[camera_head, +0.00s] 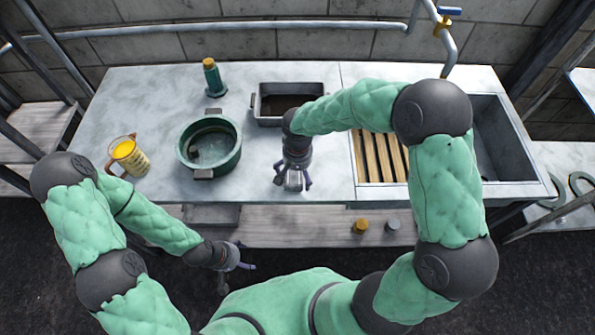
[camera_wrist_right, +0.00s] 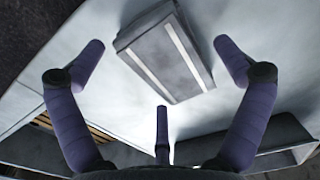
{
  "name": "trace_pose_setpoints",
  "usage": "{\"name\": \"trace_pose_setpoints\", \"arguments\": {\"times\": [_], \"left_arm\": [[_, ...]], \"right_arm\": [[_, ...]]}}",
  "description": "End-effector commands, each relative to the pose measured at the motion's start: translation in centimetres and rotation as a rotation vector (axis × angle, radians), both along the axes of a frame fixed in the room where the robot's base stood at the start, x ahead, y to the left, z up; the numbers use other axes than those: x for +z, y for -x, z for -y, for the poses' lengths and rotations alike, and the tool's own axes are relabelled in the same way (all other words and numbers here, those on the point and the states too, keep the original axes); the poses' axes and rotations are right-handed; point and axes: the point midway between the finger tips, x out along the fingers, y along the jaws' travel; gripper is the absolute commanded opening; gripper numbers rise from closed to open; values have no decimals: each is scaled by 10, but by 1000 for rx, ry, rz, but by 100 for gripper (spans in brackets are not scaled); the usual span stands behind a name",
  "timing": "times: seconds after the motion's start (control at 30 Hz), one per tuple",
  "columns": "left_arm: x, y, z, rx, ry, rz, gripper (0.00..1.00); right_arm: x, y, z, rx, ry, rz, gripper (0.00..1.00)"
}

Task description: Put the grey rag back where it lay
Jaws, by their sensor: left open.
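The grey rag (camera_wrist_right: 168,52) shows in the right wrist view as a flat, folded grey block with two pale stripes. It lies on the pale worktop, beyond and between my spread fingertips. My right gripper (camera_wrist_right: 160,55) is open and empty, with no finger seen touching the rag. In the head view my right gripper (camera_head: 292,186) points down over the front part of the worktop, and I cannot make out the rag beneath it. My left gripper (camera_head: 240,267) is open and empty, low in front of the worktop's edge.
A green pot (camera_head: 222,138), a jug of yellow liquid (camera_head: 130,158) and a green bottle (camera_head: 214,80) stand on the left half. A grey pan (camera_head: 290,90) sits behind my right gripper. A slatted wooden rack (camera_head: 372,158) and a sink (camera_head: 497,140) are to the right.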

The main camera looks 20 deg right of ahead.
Motion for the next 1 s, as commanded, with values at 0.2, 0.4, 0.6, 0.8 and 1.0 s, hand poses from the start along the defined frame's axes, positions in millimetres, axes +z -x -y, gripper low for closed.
{"name": "trace_pose_setpoints", "arguments": {"times": [0.2,0.4,0.6,0.8,1.0], "left_arm": [[1,0,0,0,0,0,74],[9,0,0,0,0,0,74],[22,0,0,0,0,0,74],[32,0,0,0,0,0,74],[37,0,0,0,0,0,74]], "right_arm": [[1,0,0,0,0,0,100],[19,-1,0,-1,0,2,100],[60,-1,0,-1,-1,4,100],[97,0,0,1,0,3,100],[118,0,1,0,0,1,100]]}}
